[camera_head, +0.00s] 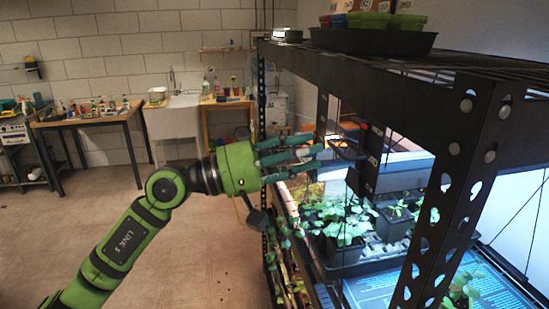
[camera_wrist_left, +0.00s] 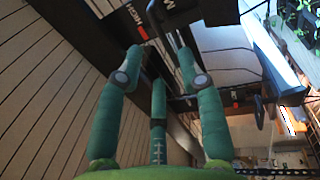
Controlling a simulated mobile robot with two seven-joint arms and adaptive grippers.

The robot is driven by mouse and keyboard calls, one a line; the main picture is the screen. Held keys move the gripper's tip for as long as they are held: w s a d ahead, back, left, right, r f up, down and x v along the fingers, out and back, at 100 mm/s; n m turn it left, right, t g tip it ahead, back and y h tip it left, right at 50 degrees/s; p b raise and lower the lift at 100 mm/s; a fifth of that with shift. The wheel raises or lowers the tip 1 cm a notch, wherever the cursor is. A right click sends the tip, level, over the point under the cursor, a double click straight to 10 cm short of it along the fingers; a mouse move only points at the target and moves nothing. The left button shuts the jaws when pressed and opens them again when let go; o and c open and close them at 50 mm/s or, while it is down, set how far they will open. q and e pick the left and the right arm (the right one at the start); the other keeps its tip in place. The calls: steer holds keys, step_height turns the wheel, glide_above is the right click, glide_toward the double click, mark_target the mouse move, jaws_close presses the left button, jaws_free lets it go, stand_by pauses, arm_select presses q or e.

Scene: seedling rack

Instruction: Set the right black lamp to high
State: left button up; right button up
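Black lamp housings hang under the rack's top shelf. The nearer one (camera_head: 371,160) shows its dark end with pale lettering, and another dark housing (camera_head: 322,112) hangs farther left. I cannot tell for sure which is the right black lamp. In the left wrist view a black panel (camera_wrist_left: 118,28) with the word HIGH and a red mark lies just beyond the fingertips. My left gripper (camera_head: 315,151) has its green fingers spread and empty, pointing right at the lamps; it also shows in the wrist view (camera_wrist_left: 160,62). Contact with the panel cannot be told. My right gripper is out of view.
The rack's perforated black post (camera_head: 452,185) stands at the near right. A black tray (camera_head: 372,41) with pots sits on top. Seedlings (camera_head: 343,222) grow in trays below the lamps. A workbench (camera_head: 90,118) and sink (camera_head: 174,116) stand behind; the floor at left is clear.

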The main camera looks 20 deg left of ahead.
arm_select(q)
steer(key=r+v, duration=0.1)
steer(key=v, duration=0.5)
steer(key=shift+f, duration=0.35)
